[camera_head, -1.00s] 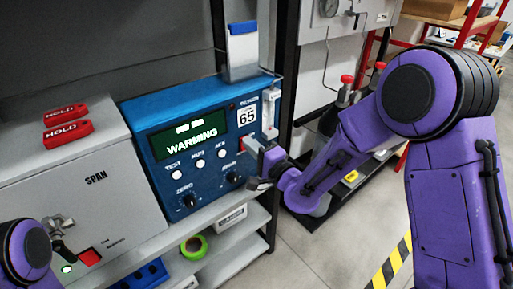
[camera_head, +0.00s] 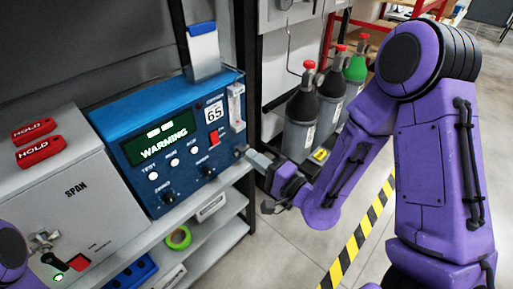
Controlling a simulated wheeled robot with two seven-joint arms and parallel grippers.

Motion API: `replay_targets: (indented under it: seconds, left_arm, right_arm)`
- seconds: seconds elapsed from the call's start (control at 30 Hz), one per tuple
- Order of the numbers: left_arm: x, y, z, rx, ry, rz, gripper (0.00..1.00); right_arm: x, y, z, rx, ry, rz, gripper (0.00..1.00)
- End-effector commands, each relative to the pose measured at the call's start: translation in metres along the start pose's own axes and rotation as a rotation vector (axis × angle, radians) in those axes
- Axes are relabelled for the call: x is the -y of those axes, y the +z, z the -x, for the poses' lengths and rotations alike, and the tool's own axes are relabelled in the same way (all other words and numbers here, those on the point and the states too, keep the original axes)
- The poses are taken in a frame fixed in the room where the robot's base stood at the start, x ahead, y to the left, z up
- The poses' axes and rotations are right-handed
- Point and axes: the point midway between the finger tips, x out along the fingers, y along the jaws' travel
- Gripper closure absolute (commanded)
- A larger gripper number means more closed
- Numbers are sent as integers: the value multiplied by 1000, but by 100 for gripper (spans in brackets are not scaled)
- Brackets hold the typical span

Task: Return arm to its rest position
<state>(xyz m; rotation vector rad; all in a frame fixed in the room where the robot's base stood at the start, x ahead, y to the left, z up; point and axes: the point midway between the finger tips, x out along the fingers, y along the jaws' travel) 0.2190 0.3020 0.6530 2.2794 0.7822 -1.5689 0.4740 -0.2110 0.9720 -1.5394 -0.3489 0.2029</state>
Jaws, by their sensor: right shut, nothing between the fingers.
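My right gripper (camera_head: 256,163) is shut and empty at the right end of the blue analyser (camera_head: 165,141), by its lower right corner. I cannot tell whether the fingertips touch the case. The right arm reaches in from the right, with its elbow high. The analyser's green display reads WARMING, and a red switch (camera_head: 214,137) and several white buttons show on its front. A small part of my left arm shows at the lower left edge.
A grey SPAN box (camera_head: 85,219) with two red HOLD tags (camera_head: 40,151) stands left of the analyser. Below is a shelf with a green tape roll (camera_head: 178,237). Gas cylinders (camera_head: 300,125) stand behind my right arm. Open floor lies beyond a yellow-black stripe (camera_head: 358,237).

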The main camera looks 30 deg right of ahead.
Motion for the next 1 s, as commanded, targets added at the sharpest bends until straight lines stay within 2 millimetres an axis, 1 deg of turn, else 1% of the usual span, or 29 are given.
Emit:
replay_targets:
  seconds: [0.03, 0.07, 0.57, 0.67, 0.7, 0.77, 0.83, 0.87, 0.9, 0.97, 1.0]
  left_arm:
    - [1, -3, 7, 0, 0, 0, 52]
    - [1, -3, 7, 0, 0, 0, 52]
    - [1, -2, 6, 0, 0, 0, 52]
    - [1, -2, 6, 0, 0, 0, 52]
    - [1, -2, 6, 0, 0, 0, 52]
    - [1, -2, 6, 0, 0, 0, 52]
    - [1, -2, 6, 0, 0, 0, 52]
    - [1, -2, 6, 0, 0, 0, 52]
    - [1, -2, 6, 0, 0, 0, 52]
    - [1, -2, 6, 0, 0, 0, 52]
    - [1, -2, 6, 0, 0, 0, 52]
  right_arm:
    - [3, 0, 1, -2, 2, -3, 100]
    - [2, 0, 2, -2, 2, -3, 100]
    - [0, 0, 3, -2, 1, -2, 100]
    - [-3, 2, 3, 6, 11, 50, 100]
    - [-9, -1, 3, -5, 47, 132, 100]
    - [-25, -14, 4, -56, 142, 292, 100]
    - [-66, -29, 17, -102, 347, 488, 100]
    - [-92, -34, 30, -107, 466, 565, 100]
    - [-124, -39, 51, -98, 618, 646, 100]
    - [-167, -41, 87, -66, 830, 731, 100]
    - [-192, -40, 114, -33, 963, 772, 100]
